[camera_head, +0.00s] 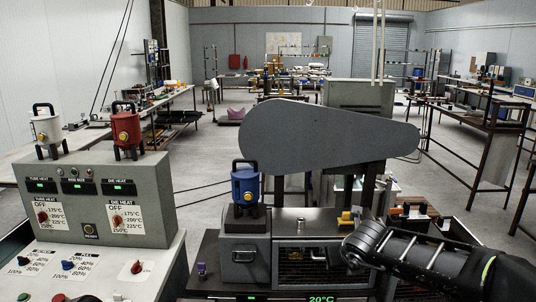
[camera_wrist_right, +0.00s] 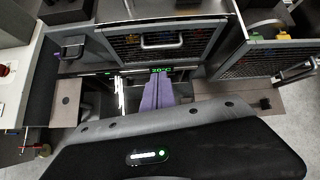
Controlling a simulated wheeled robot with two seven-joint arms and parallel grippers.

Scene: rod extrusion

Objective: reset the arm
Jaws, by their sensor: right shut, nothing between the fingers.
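My right arm comes in from the right in the head view, in front of the extruder (camera_head: 270,248). My right gripper (camera_wrist_right: 158,80) shows in the right wrist view as two purple fingers. They are pressed together with nothing between them, in front of the machine's green 20°C display (camera_wrist_right: 166,70). The display also shows at the bottom of the head view (camera_head: 321,299). My left gripper is not in either view.
The control panel (camera_head: 95,200) stands at the left with a white pot (camera_head: 46,130) and a red pot (camera_head: 126,128) on top. A blue pot (camera_head: 245,186) sits on the extruder. A mesh door (camera_wrist_right: 262,58) stands open at the right in the wrist view.

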